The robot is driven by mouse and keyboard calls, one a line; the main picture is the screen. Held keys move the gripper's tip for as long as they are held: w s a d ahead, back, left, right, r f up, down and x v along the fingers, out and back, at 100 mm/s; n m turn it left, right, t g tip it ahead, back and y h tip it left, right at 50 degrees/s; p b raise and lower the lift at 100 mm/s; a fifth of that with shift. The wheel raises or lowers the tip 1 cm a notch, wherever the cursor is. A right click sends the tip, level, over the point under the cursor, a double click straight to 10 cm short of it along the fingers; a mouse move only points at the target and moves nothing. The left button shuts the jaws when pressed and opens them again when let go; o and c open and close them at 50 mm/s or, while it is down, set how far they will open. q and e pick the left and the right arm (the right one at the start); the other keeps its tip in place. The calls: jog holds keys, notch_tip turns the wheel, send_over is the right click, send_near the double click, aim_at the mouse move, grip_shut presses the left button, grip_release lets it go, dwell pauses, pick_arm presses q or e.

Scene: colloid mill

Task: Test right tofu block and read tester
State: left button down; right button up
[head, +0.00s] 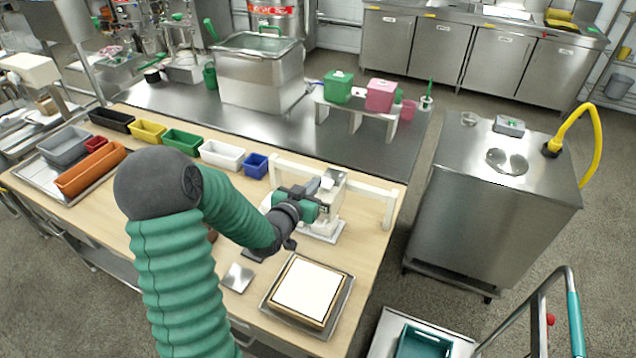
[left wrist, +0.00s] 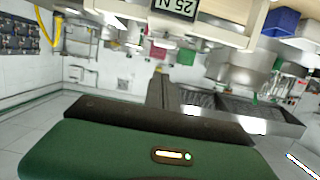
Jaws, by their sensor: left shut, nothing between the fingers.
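A white tofu block (head: 307,286) lies in a shallow wooden frame on a metal tray (head: 269,304) near the front right of the bench. The tester (head: 331,190), a pale upright device on a flat base, stands behind it, partly hidden by my left gripper (head: 312,208). That gripper is shut and empty, in front of the tester; I cannot tell whether it touches it. In the left wrist view, a dark display (left wrist: 175,8) at the top appears upside down and seems to read 25 N. My right gripper is not in view.
A small metal plate (head: 238,278) lies left of the tofu tray. Coloured bins, including a white bin (head: 222,154) and a blue bin (head: 255,166), line the bench's back. A white rail (head: 388,205) stands behind the tester. A steel cabinet (head: 478,225) stands right, across a floor gap.

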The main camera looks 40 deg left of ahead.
pick_arm(q)
jog(key=v, duration=0.4)
jog(key=shift+s, duration=0.15)
jog(key=s+d+f+m+g+h, duration=0.25)
jog(key=d+f+g, duration=0.55)
jog(key=d, duration=0.6)
jog(key=s+d+f+g+h, duration=0.2)
jog(key=s+d+g, duration=0.2)
jog(key=s+d, duration=0.5)
jog(key=shift+s+d+f+m, duration=0.2)
jog(key=shift+s+d+m, duration=0.25)
jog(key=shift+d, duration=0.25)
